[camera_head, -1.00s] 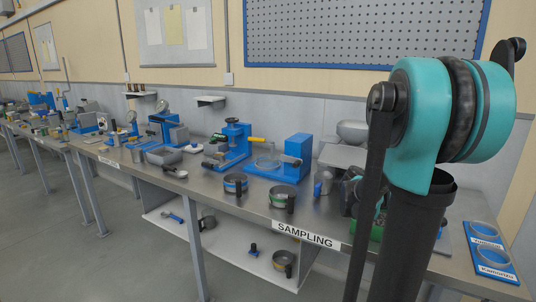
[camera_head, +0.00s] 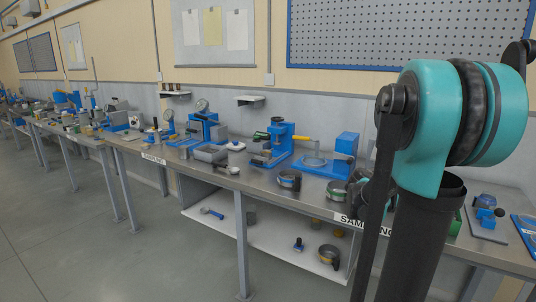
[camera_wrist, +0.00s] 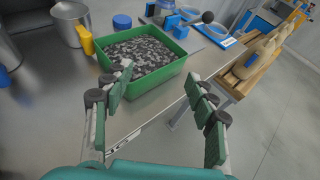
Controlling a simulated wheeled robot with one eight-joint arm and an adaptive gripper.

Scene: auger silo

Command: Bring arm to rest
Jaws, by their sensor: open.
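My gripper (camera_wrist: 163,118) is open and empty in the wrist view, its two green-padded fingers spread wide apart. It is over the front edge of the steel workbench (camera_wrist: 55,115), near a green tray (camera_wrist: 168,73) of grey granular material. In the head view, my teal and black arm stands at the right and hides part of the bench (camera_head: 222,183).
A metal pot (camera_wrist: 70,22) with a yellow handle and a blue lid (camera_wrist: 122,22) stand by the tray. A wooden rack (camera_wrist: 258,62) with tan items is at right. Open floor (camera_head: 90,225) lies before the bench.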

